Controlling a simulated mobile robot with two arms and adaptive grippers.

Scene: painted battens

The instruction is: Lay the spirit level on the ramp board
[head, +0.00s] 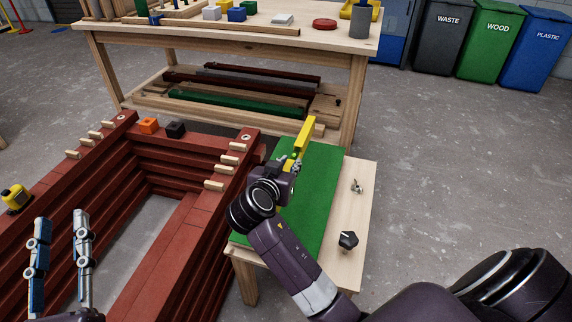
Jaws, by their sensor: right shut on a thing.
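The yellow spirit level (304,137) is held by my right gripper (288,167), above a green sheet (319,190) on a low wooden table. The level points away from me and its near end is hidden by the gripper. I cannot tell whether it touches the green surface. No board that I can surely name the ramp board shows. My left gripper (60,219) is open and empty at the lower left, its two fingers apart over the red batten frame.
The red batten frame (200,157) with wooden pegs fills the left, holding an orange block (148,125), a black block (175,129) and a tape measure (16,197). A black knob (348,241) is on the low table's right. A workbench (330,40) stands behind; floor at right is clear.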

